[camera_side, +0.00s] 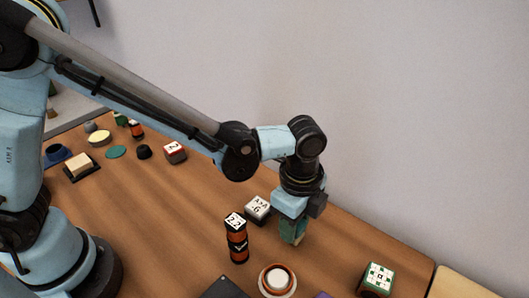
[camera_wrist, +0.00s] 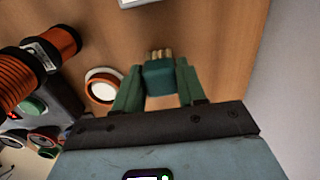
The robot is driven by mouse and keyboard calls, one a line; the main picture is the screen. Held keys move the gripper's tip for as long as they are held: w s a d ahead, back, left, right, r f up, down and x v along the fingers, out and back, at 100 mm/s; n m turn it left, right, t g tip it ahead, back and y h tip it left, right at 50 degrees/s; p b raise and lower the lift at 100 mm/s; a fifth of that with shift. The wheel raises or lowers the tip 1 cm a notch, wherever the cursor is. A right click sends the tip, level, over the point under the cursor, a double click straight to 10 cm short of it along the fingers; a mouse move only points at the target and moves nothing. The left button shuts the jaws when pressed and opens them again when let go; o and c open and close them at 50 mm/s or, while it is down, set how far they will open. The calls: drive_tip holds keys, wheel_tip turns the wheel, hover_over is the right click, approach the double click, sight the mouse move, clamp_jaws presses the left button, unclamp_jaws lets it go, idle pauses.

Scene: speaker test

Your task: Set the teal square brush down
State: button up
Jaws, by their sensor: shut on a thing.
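The teal square brush (camera_wrist: 160,78) shows in the wrist view between the two green fingers of my gripper (camera_wrist: 157,88), with its tan bristles (camera_wrist: 160,54) pointing away from the palm. My gripper is shut on it. In the side view my gripper (camera_side: 293,232) points down over the right part of the wooden table, and its fingers largely hide the brush. I cannot tell whether the brush touches the table.
Left of my gripper stand an orange-and-black coil stack (camera_side: 238,243) and a grey block with a white marked top (camera_side: 257,208). An orange-rimmed white round piece (camera_side: 278,281) is in front. A green-and-white block (camera_side: 378,278) is to the right, with bare wood between.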

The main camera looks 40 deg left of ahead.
drive_tip(key=shift+f, duration=0.5)
drive_tip(key=o, duration=1.1)
drive_tip(key=shift+f, duration=0.1)
drive_tip(key=shift+c, duration=0.2)
wheel_tip(320, 180, up, 12)
drive_tip(key=s+a+n+t, duration=0.2)
drive_tip(key=a+n+t, duration=0.1)
drive_tip(key=a+n, duration=0.6)
drive_tip(key=s+a+n+t, duration=0.2)
drive_tip(key=a+n+t, duration=0.2)
drive_tip(key=a+n, duration=0.5)
drive_tip(key=a, duration=0.5)
drive_tip(key=shift+s+a, duration=0.2)
drive_tip(key=shift+s, duration=0.05)
